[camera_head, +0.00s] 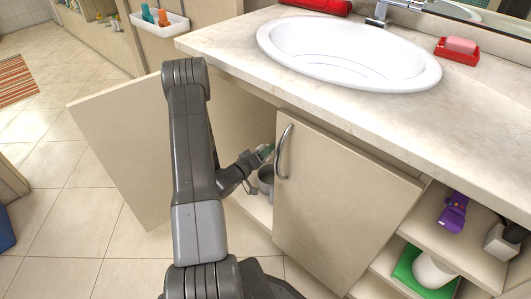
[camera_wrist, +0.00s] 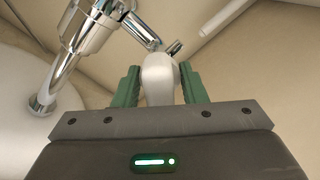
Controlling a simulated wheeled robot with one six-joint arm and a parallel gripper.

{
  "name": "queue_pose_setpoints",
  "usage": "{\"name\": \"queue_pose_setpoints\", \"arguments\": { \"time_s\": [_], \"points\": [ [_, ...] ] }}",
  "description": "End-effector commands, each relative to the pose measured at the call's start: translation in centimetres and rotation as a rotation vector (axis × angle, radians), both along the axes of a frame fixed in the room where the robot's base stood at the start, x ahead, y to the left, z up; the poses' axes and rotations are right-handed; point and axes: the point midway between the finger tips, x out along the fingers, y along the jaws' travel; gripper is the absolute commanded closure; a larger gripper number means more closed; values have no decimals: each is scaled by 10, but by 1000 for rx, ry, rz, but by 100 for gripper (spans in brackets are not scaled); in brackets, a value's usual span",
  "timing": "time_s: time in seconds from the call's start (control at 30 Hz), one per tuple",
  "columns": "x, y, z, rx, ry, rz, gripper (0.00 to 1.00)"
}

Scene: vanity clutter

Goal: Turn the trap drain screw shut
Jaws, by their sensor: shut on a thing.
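My gripper (camera_head: 265,151) reaches through the open side of the cabinet under the sink, partly hidden by the right door in the head view. In the wrist view its green fingers (camera_wrist: 158,82) are shut on a rounded light-grey piece, which appears to be the trap drain screw (camera_wrist: 158,72). A small chrome bar shows just above it. The chrome trap pipe (camera_wrist: 88,40) curves beside it at upper left. The screw's thread and how far it is turned cannot be seen.
The left cabinet door (camera_head: 125,140) stands wide open; the right door (camera_head: 340,200) has a curved handle close to my gripper. The sink (camera_head: 345,50) and counter are above. Open shelves are at right.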

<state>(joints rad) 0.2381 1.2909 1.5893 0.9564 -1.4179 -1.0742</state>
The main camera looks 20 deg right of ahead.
Motion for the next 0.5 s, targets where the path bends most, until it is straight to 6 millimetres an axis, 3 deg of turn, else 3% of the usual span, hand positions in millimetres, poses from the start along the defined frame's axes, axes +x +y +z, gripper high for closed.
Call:
{"name": "queue_pose_setpoints", "arguments": {
  "time_s": [0.5],
  "points": [
    [0, 0, -5, 162, -395, 0, 85]
  ]
}}
